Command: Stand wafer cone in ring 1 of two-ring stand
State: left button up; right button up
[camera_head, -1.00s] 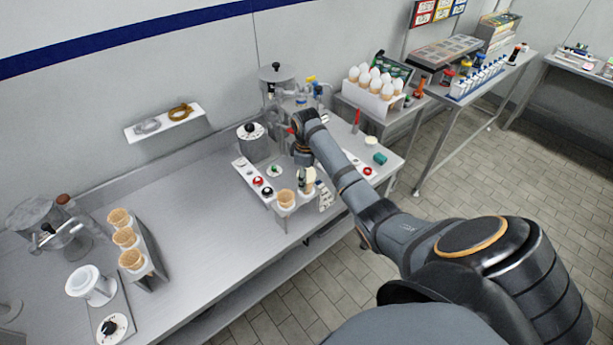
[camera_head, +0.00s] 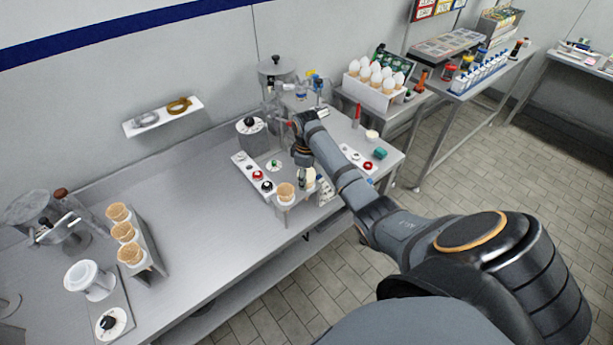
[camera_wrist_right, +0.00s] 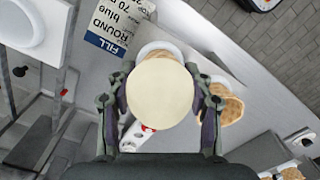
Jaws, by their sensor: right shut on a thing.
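My right gripper (camera_head: 304,180) is above the front edge of the bench, beside a wafer cone (camera_head: 286,191) standing in a small stand (camera_head: 283,211). In the right wrist view, the right gripper (camera_wrist_right: 160,105) is shut on a cone with a round cream-coloured top (camera_wrist_right: 160,93), one finger on each side. The top hides most of the held cone. A white ring (camera_wrist_right: 150,47) shows partly behind it, and the other wafer cone (camera_wrist_right: 232,103) is to its right. I cannot tell whether the held cone is inside the ring. My left gripper is not in view.
A rack (camera_head: 152,250) with three wafer cones stands on the bench at left. Panels with knobs (camera_head: 259,175) and a machine (camera_head: 277,75) stand behind my gripper. A box of white-topped cones (camera_head: 372,92) is farther back. The middle of the bench is clear.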

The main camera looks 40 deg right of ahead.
jog(key=o, duration=0.8)
jog(key=shift+o, duration=0.2)
notch_tip(320, 180, up, 7)
jog(key=shift+r, duration=0.2)
jog(key=shift+s+f, duration=0.1)
